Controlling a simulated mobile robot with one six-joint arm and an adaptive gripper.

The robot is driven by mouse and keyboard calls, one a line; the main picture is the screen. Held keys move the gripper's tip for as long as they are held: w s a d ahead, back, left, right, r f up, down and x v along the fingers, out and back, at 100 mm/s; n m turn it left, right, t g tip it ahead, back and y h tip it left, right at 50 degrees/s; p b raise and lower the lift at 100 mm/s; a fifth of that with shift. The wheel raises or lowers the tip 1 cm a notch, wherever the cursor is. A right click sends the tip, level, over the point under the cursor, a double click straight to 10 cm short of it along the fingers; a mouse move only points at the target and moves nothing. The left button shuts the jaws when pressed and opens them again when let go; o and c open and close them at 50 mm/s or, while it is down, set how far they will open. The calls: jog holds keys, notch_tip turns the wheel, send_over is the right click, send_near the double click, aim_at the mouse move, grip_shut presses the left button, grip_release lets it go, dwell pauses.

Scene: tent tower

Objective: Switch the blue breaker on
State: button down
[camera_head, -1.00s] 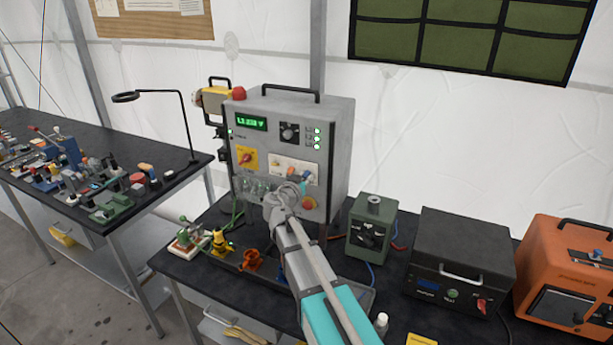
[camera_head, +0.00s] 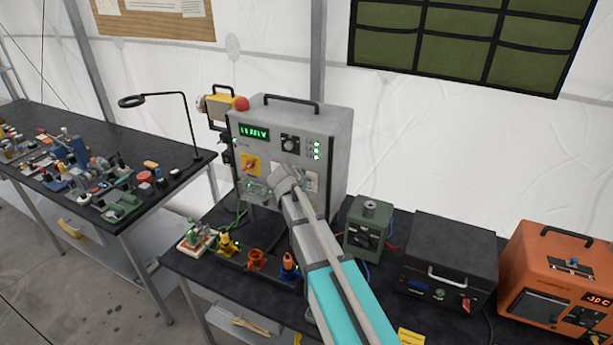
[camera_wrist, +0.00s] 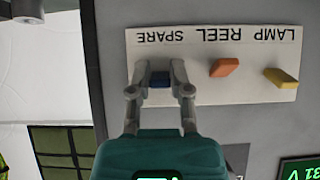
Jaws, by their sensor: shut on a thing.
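In the head view my gripper (camera_head: 285,181) is at the front of the grey panel box (camera_head: 335,150) and hides the breakers.
The panel has a lit green display (camera_head: 254,132), a red rotary switch on a yellow plate (camera_head: 250,165) and a red dome (camera_head: 242,104). A green box (camera_head: 368,225), a black box (camera_head: 450,255) and an orange box (camera_head: 550,270) stand to the right on the black bench.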

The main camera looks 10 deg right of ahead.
jog(key=shift+d+r+g+y+p, duration=0.1)
jog(key=shift+r+g+y+p, duration=0.15)
jog(key=shift+g+y+p, duration=0.8)
jog(key=shift+s+f+h+p, duration=0.1)
jog(key=shift+h+p, duration=0.15)
jog(key=shift+p, duration=0.05)
jog(key=c, duration=0.6)
grip_release()
jog(key=shift+o, duration=0.2)
jog(key=shift+w+r+p, duration=0.2)
jog(key=shift+r+p, duration=0.25)
jog(key=shift+r, duration=0.05)
notch_tip(320, 180, up, 8)
jog(key=p, duration=0.8)
jog(key=shift+r, duration=0.2)
jog(key=shift+r+p, duration=0.4)
jog(key=shift+p, duration=0.25)
